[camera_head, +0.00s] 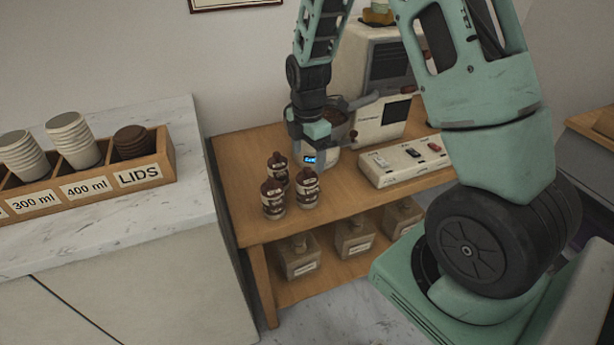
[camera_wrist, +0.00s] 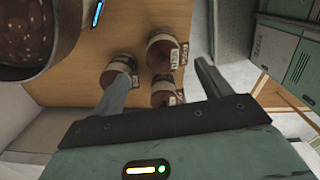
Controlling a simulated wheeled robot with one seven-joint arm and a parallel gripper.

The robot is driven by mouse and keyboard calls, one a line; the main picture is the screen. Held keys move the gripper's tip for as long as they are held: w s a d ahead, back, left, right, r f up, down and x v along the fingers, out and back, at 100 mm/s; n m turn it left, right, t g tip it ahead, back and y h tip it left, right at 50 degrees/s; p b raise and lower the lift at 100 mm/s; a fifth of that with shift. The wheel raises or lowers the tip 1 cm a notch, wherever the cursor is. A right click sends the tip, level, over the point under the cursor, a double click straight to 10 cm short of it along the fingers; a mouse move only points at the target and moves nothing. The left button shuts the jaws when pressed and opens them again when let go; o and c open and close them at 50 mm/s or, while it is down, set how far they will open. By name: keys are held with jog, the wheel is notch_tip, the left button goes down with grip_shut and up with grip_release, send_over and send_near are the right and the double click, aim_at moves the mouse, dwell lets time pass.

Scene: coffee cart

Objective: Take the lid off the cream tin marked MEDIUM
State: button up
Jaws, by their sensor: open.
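Three cream tins stand on the lower shelf of the wooden cart in the head view, a left one (camera_head: 300,259), a middle one (camera_head: 354,237) and a right one (camera_head: 402,216). Each has a lid with a knob. Their front labels are too small to read, so I cannot tell which is MEDIUM. My gripper (camera_head: 309,146) is above the cart top, behind the brown bottles. In the wrist view my gripper (camera_wrist: 160,92) is open and empty, its fingers apart towards the bottles. No tin can be made out in the wrist view.
Three brown bottles (camera_head: 273,199) stand on the cart top (camera_head: 240,165). A grinder with a bean hopper (camera_wrist: 28,35) is close beside my gripper. A white switch box (camera_head: 405,163) and a coffee machine (camera_head: 372,75) are to the right. A marble counter (camera_head: 100,240) is at left.

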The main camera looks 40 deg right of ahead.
aim_at(308, 168)
jog(key=f, duration=0.5)
jog(key=shift+s+a, duration=0.1)
jog(key=shift+s, duration=0.15)
jog(key=shift+r, duration=0.1)
jog(key=c, duration=1.1)
jog(key=shift+o, duration=0.2)
